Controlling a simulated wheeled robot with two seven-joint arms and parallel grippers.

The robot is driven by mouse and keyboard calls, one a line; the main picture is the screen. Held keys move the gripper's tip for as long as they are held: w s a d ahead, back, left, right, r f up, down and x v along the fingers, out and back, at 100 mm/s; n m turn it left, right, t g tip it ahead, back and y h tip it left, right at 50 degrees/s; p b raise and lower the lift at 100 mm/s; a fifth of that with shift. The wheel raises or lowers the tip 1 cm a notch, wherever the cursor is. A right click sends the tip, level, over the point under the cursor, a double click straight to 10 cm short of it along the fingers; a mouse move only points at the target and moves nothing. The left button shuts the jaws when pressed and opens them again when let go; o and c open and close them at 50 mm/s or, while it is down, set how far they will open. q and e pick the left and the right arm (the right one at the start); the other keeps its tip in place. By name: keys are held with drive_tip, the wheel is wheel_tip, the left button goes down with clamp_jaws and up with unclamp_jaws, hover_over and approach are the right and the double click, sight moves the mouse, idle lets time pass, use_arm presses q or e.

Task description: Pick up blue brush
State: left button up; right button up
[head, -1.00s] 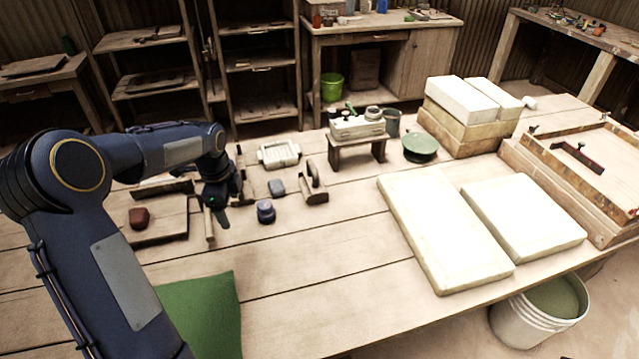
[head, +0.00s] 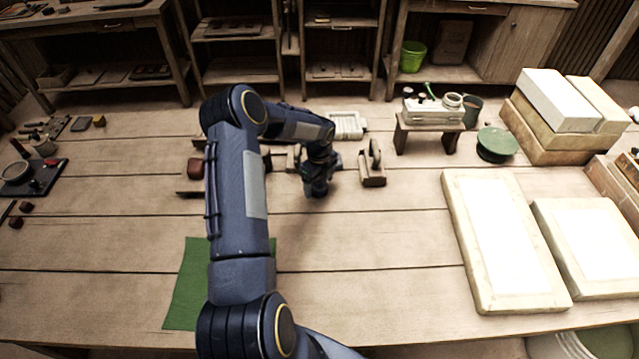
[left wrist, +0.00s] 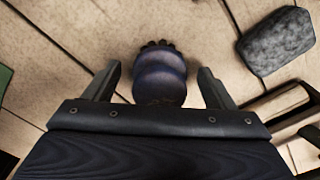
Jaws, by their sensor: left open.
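The blue brush (left wrist: 160,78) is a short, rounded, dark blue body with dark bristles at its far end, in the left wrist view. It lies between the two fingers of my left gripper (left wrist: 157,85), with a gap visible on each side. The gripper is open, and the brush's near end is close to the palm. In the head view my left gripper (head: 317,190) points down over the table and hides the brush. My right gripper is not in view.
A grey stone (left wrist: 277,41) lies beside the brush. A wooden tool with an upright round handle (head: 373,168) stands just right of the gripper. A green cloth (head: 185,290) lies nearer.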

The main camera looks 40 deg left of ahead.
use_arm(q)
drive_tip(key=shift+f, duration=0.35)
drive_tip(key=c, duration=1.1)
drive_tip(key=shift+r, duration=0.45)
wheel_tip(320, 180, up, 2)
drive_tip(key=shift+r+b, duration=0.25)
drive_tip(key=shift+b, duration=0.45)
drive_tip(key=shift+s+d+r+b, duration=0.35)
drive_tip(key=shift+s+d+r, duration=0.85)
drive_tip(key=shift+s+r, duration=0.6)
drive_tip(key=shift+s+d+r+b, duration=0.4)
drive_tip(key=shift+s+d+r, duration=0.9)
drive_tip(key=shift+s, duration=0.95)
drive_tip(key=shift+s+d+r+b, duration=0.35)
drive_tip(key=shift+s+d+r, duration=0.7)
drive_tip(key=shift+s+r, duration=0.85)
drive_tip(key=shift+s+f, duration=0.1)
drive_tip(key=shift+f, duration=0.05)
